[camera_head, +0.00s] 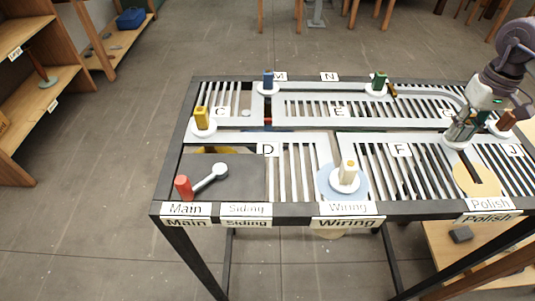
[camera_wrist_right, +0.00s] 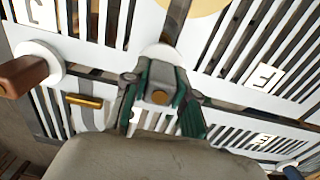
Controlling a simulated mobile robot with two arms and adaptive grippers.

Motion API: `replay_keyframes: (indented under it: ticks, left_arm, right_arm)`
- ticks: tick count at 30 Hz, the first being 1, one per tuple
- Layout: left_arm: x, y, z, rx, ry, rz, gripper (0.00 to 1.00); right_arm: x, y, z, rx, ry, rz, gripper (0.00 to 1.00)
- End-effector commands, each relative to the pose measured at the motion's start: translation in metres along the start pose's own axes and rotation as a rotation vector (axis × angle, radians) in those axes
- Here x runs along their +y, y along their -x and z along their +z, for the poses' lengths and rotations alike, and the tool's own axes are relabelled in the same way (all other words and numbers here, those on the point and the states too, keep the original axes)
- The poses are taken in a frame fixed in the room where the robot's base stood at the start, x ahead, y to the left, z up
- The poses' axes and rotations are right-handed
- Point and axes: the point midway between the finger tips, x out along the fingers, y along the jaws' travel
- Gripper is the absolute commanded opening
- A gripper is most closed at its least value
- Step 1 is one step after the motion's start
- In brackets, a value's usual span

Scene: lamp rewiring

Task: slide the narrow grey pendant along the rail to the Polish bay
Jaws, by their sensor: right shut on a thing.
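My right gripper (camera_head: 462,130) reaches down at the right side of the slotted table and is shut on the narrow grey pendant. In the right wrist view the grey pendant (camera_wrist_right: 161,84) stands between the fingers (camera_wrist_right: 158,98), with a white round base. In the head view the fingers hide most of it, and its white base (camera_head: 457,143) shows just below them. The Polish bay has a tan disc (camera_head: 477,180) with a slot, nearer the front edge than the pendant, above the Polish label (camera_head: 489,204). My left gripper is not in view.
A brown pendant (camera_head: 506,122) stands close to the right of my gripper. Green (camera_head: 379,82), blue (camera_head: 268,82), yellow (camera_head: 202,118) and cream (camera_head: 348,173) pendants stand elsewhere. A red-ended lever (camera_head: 184,187) is at Main. The tan disc looks clear.

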Motion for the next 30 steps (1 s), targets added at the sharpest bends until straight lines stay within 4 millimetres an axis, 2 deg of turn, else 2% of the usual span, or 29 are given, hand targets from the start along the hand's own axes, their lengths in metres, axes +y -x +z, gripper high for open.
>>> replay_keyframes:
  ticks: [30]
  left_arm:
    - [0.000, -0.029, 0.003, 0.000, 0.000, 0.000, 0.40]
  right_arm:
    - [0.000, -0.002, 0.101, -0.003, -0.001, 0.001, 0.00]
